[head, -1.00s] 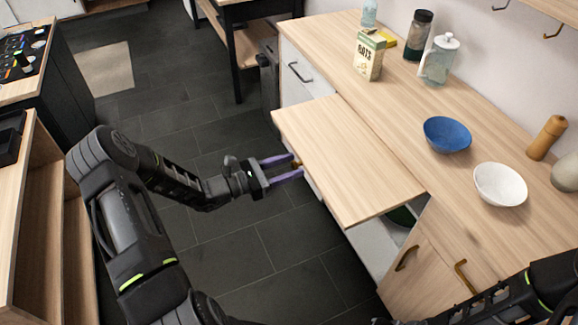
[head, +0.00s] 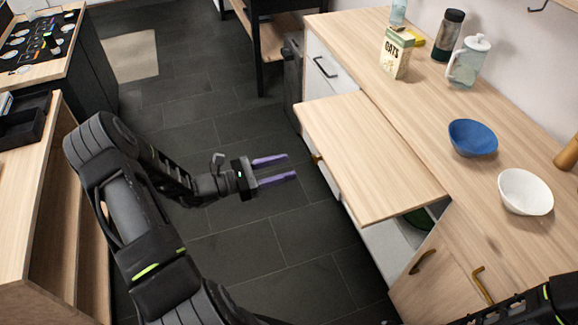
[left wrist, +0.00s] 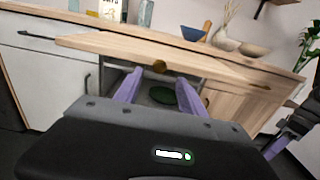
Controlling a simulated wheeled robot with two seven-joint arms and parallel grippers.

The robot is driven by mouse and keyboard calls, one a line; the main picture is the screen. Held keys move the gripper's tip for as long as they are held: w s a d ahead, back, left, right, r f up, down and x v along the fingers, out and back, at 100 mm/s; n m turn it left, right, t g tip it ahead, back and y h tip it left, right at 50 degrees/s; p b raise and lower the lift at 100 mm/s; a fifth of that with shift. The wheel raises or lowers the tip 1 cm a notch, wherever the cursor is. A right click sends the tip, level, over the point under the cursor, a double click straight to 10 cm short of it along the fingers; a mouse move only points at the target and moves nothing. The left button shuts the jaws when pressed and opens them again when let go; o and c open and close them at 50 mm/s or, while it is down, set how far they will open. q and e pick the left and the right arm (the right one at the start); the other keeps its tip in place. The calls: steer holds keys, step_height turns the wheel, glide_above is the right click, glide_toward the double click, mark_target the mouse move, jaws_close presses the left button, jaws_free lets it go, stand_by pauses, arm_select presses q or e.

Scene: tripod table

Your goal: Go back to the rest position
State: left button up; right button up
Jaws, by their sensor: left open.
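My left gripper (head: 284,168) is open and empty, with its two purple fingers spread apart over the dark floor. It is to the left of the pulled-out wooden board (head: 365,160) of the counter, clear of its edge.
The counter holds an oats box (head: 395,53), a blue bowl (head: 473,138), a white bowl (head: 525,192) and a glass jug (head: 468,62). A wooden shelf unit (head: 40,200) stands at the left. The floor (head: 270,225) between is clear.

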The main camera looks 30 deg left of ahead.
stand_by(0.4)
arm_select(q)
steer(key=s+d+f+m+g+y, duration=0.3)
steer(key=s+d+f+m+g, duration=0.3)
steer(key=s+f, duration=0.4)
steer(key=s+d+f+m+g+y, duration=0.3)
steer(key=s+d+f+m+g, duration=0.35)
steer(key=f, duration=0.65)
steer(key=s+d+r+m+y, duration=0.1)
steer(key=s+d+m, duration=0.4)
steer(key=d+m, duration=0.8)
steer(key=shift+s+d+r+m, duration=0.2)
steer(key=shift+d+r+m, duration=0.2)
steer(key=shift+r, duration=0.2)
